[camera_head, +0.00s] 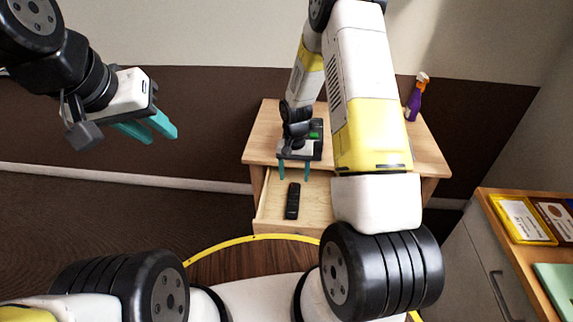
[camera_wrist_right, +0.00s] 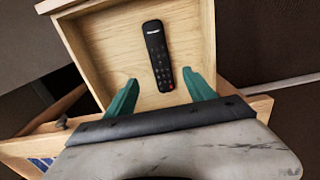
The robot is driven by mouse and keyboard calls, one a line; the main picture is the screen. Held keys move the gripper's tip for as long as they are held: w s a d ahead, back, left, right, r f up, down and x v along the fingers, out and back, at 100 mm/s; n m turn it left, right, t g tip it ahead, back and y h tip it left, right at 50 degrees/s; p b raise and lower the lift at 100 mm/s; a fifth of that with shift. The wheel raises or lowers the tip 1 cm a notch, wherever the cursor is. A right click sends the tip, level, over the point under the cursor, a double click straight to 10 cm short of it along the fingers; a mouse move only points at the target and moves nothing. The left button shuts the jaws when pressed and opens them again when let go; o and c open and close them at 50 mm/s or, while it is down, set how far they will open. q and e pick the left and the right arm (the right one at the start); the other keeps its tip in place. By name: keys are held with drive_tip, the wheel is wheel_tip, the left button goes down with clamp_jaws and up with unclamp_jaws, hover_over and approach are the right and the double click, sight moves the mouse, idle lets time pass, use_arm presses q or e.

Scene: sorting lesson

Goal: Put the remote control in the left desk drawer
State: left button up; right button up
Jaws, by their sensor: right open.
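The black remote control (camera_head: 293,201) lies flat in the open drawer (camera_head: 316,212) on the left side of the wooden desk (camera_head: 262,140). In the right wrist view the remote (camera_wrist_right: 157,50) lies on the floor of the drawer (camera_wrist_right: 110,45), clear of its walls. My right gripper (camera_head: 295,178) is open and empty, above the rear of the drawer; its teal fingers point toward the remote, one to each side, without holding it. My left gripper (camera_head: 164,133) is open and empty, raised far left of the desk. My right arm hides part of the desk.
A purple spray bottle (camera_head: 414,103) with an orange top stands at the desk's back right. A small green item (camera_head: 316,128) shows behind my right gripper. A cabinet (camera_head: 490,250) at the right carries a yellow-framed tray (camera_head: 521,219). Floor left of the desk is clear.

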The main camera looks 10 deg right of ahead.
drive_tip(key=s+r+n+t, duration=0.1)
drive_tip(key=s+r, duration=0.2)
drive_tip(key=r, duration=0.9)
drive_tip(key=s+r+t, duration=0.2)
drive_tip(key=s+r, duration=0.1)
drive_tip(key=r, duration=0.8)
drive_tip(key=s+r+n+t+y, duration=0.2)
drive_tip(key=s+r+t, duration=0.1)
drive_tip(key=s+r, duration=1.1)
drive_tip(key=s, duration=0.4)
drive_tip(key=shift+a+n, duration=0.4)
drive_tip(key=shift+c, duration=0.4)
